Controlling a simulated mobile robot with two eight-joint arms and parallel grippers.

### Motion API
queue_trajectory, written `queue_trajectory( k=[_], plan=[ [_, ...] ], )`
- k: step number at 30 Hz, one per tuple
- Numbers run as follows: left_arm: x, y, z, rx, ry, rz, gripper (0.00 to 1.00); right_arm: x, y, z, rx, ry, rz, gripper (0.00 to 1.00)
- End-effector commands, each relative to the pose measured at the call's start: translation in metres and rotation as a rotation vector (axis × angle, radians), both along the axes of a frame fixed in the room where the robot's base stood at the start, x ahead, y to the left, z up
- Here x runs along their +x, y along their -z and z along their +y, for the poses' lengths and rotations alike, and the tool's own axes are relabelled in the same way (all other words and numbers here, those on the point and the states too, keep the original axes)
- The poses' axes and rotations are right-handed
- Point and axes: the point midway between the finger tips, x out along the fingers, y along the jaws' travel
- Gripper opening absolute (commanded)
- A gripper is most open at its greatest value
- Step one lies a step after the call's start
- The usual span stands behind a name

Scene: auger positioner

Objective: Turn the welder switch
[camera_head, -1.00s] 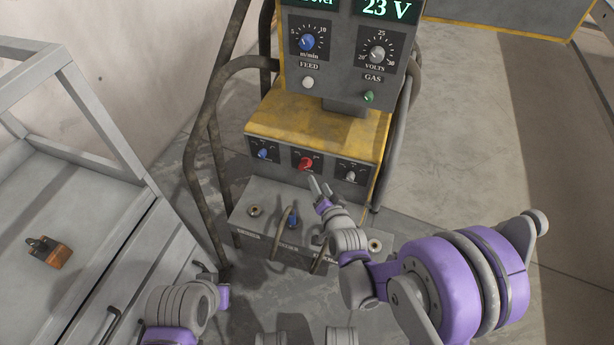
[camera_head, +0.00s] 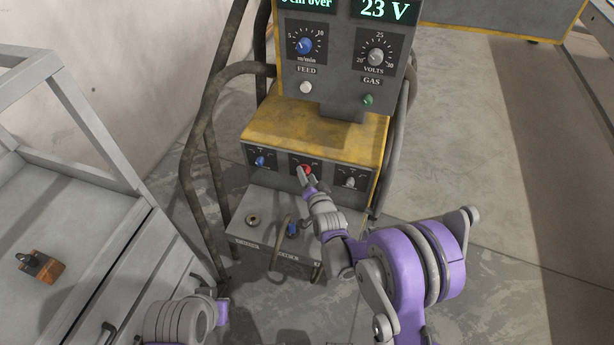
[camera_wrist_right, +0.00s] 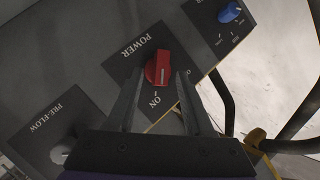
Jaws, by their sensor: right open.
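The red welder switch (camera_head: 306,168) sits in the middle of the lower front panel of the welder (camera_head: 330,130). In the right wrist view the red switch (camera_wrist_right: 158,66) is on a dark plate marked POWER, with an ON label close to it. My right gripper (camera_head: 305,178) is open at the switch and partly covers it in the head view. In the wrist view its two fingers (camera_wrist_right: 158,82) lie on either side of the switch, with gaps visible; I cannot tell whether they touch it. My left arm is at the lower left, and its jaws are not clear.
A blue knob (camera_head: 260,161) and a grey knob (camera_head: 349,182) flank the switch. Bent tube rails (camera_head: 200,150) stand beside the welder. A connector shelf (camera_head: 255,225) juts out below. A grey cart (camera_head: 75,220) with an orange-brown block (camera_head: 40,267) is on the left.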

Motion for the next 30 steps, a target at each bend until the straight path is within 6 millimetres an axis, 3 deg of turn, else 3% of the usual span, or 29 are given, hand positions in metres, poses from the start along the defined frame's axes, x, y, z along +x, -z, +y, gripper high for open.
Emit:
queue_trajectory(
  k=[9,18,30],
  plan=[
    [0.0000,0.0002,0.0000,0.000,0.000,0.000,0.00,0.0030,0.0007,0.0007,0.000,0.000,0.000,0.52],
    [0.0000,0.0002,0.0000,0.000,0.000,0.000,0.00,0.0028,0.0008,0.0006,-0.001,0.000,0.000,0.00],
    [-0.0003,-0.0028,0.0000,0.000,0.000,-0.001,0.00,0.0028,-0.0001,0.0008,-0.007,0.000,0.001,0.00]
  ],
)
